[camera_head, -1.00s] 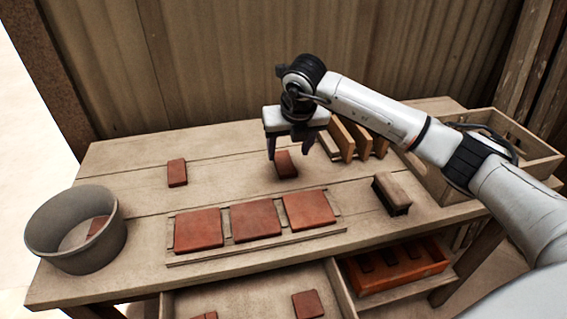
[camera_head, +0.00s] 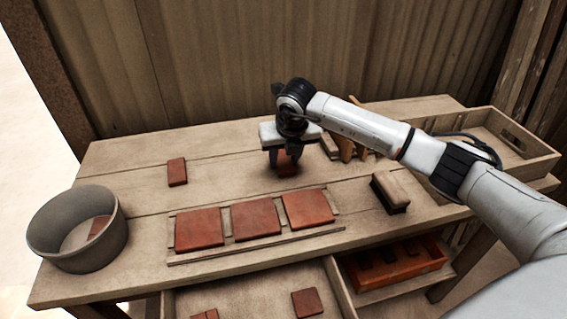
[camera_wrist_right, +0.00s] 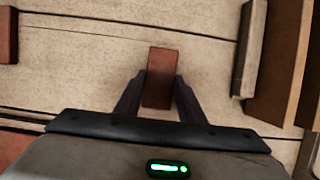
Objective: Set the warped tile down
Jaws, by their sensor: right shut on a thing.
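A small red-brown tile (camera_head: 287,163) is between the fingers of my right gripper (camera_head: 285,168), at the back middle of the workbench. In the right wrist view the tile (camera_wrist_right: 160,76) is narrow and upright in the picture, with a dark finger against each side. The gripper is shut on it and points down. The tile is at or very near the bench top; I cannot tell whether it touches. I cannot make out any warp in it. My left gripper is not in view.
A tray (camera_head: 185,258) with three square tiles lies in front. Another small tile (camera_head: 177,172) lies at left. A grey tub (camera_head: 75,255) stands far left. A brush (camera_head: 398,190), wooden pieces (camera_head: 347,146) and a crate (camera_head: 545,158) are at right. An open drawer (camera_head: 340,290) is below.

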